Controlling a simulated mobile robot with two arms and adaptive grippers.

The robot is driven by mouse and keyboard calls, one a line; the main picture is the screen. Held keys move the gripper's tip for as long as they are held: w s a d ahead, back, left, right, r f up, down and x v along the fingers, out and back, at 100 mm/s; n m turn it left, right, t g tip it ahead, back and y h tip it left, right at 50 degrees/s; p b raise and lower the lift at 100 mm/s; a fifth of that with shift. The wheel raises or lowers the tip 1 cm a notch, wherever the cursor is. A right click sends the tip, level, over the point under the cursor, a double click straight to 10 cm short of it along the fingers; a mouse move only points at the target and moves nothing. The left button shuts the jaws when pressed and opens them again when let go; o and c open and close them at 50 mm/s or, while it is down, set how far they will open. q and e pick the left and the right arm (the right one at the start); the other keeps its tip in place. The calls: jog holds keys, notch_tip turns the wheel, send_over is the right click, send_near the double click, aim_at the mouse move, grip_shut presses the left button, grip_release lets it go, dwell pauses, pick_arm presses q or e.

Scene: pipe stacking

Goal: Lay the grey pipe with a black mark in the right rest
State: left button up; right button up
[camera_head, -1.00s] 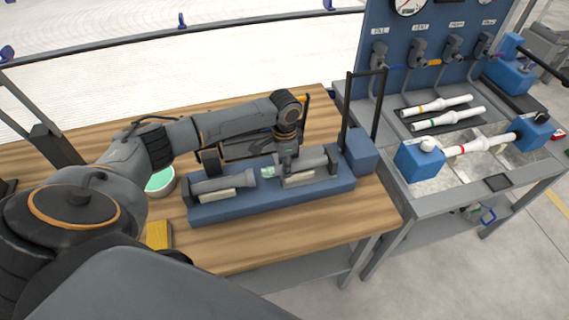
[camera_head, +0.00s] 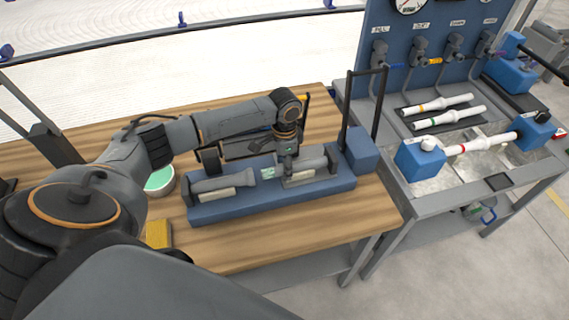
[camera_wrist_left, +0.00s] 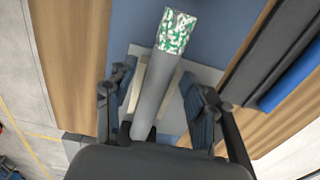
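A blue base (camera_head: 235,211) on the wooden table carries two rests side by side. A grey pipe (camera_head: 312,164) with a green-and-white patterned end (camera_head: 267,173) lies at the right rest. It also shows in the left wrist view (camera_wrist_left: 153,90), lying lengthwise between pale rest pads. My left gripper (camera_head: 290,172) is down over this pipe. Its fingers (camera_wrist_left: 157,80) stand on both sides of the pipe, with a gap to each. Another grey pipe (camera_head: 222,184) lies in the left rest. I cannot make out a black mark on either pipe. My right gripper is not in view.
A round container with green contents (camera_head: 160,181) and a yellow block (camera_head: 158,234) are left of the base. A dark frame and blue box (camera_head: 359,152) stand at its right end. A metal bench (camera_head: 440,192) with white pipes is further right.

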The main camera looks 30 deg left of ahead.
pick_arm(q)
notch_tip(320, 180, up, 12)
jog(key=shift+f, duration=0.2)
